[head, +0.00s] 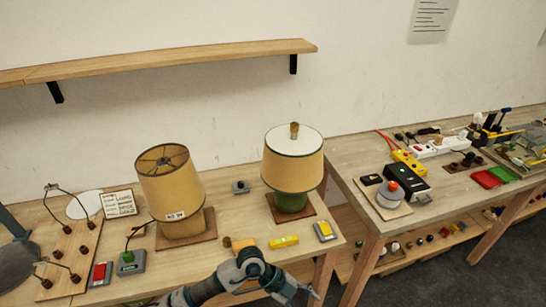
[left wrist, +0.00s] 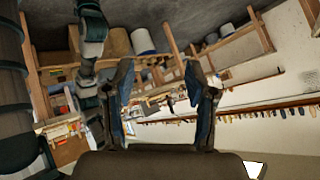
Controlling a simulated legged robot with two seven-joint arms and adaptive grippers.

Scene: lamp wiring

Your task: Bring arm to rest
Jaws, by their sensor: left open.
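My left gripper (left wrist: 162,75) is open in the left wrist view. Its two fingers stand apart with nothing held between them, and the benches and shelves lie well beyond. In the head view, one of my arms (head: 250,266) crosses the bottom edge in front of the bench. Its fingers are not clear there. I do not see my right gripper. Two lamps stand on the bench: one with a tan, open-topped shade (head: 168,184) and a tag, and one with a green base and a tan shade (head: 292,165), upright on a brown mat.
A second bench (head: 350,150) at the right carries power strips and tools. A wooden shelf (head: 170,60) spans the wall.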

